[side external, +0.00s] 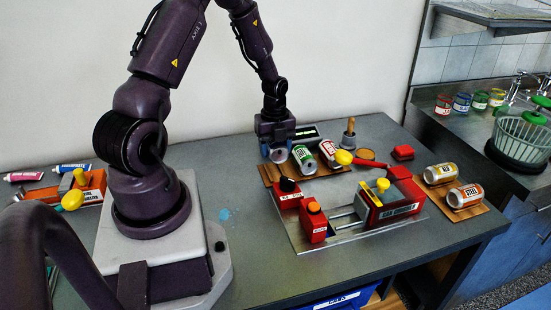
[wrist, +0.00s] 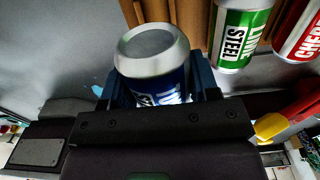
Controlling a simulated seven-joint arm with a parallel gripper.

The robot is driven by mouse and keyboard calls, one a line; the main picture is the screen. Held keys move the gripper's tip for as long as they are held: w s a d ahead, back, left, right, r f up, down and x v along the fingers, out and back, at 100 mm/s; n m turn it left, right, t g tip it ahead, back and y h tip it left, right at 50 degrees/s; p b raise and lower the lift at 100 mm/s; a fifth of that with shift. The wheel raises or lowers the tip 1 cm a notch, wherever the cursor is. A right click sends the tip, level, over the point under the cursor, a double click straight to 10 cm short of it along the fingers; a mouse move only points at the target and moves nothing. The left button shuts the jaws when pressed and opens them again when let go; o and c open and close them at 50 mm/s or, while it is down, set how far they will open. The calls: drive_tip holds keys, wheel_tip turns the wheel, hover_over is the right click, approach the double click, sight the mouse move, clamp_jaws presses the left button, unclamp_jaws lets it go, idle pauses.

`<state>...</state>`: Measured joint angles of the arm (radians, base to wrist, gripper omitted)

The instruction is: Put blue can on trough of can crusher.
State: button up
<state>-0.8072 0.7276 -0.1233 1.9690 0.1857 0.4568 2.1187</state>
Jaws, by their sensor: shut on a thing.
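The blue can (wrist: 152,55) with a silver end is between the blue fingers of my gripper (wrist: 155,88) in the wrist view. My gripper is shut on it. In the side view my gripper (side external: 277,152) is at the left end of the wooden can rack, behind the can crusher; the can is mostly hidden there, and I cannot tell whether it is clear of the rack. The red can crusher (side external: 395,212) stands on a metal plate on the bench. Its trough (side external: 345,220), between the red end blocks, shows no can.
A green can (side external: 303,160) and a red can (side external: 328,150) lie on the wooden rack (side external: 322,172) right beside my gripper. A yellow knob (side external: 343,157) stands close by. Two more cans lie on a right-hand rack (side external: 470,210). The bench front left of the crusher is clear.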

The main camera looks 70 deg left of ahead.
wheel_tip(320, 180, up, 6)
drive_tip(key=shift+a+r, duration=0.1)
drive_tip(key=shift+r, duration=0.05)
drive_tip(key=shift+w+d+r+n, duration=0.1)
drive_tip(key=shift+w+d+n, duration=0.2)
drive_tip(key=shift+d, duration=0.15)
drive_tip(key=w+d+n, duration=0.6)
drive_tip(key=d+n, duration=0.3)
drive_tip(key=d, duration=0.2)
drive_tip(key=n, duration=0.8)
hover_over(338, 223)
wheel_tip(338, 223, down, 4)
drive_tip(key=shift+f, duration=3.75)
drive_tip(key=o, duration=0.8)
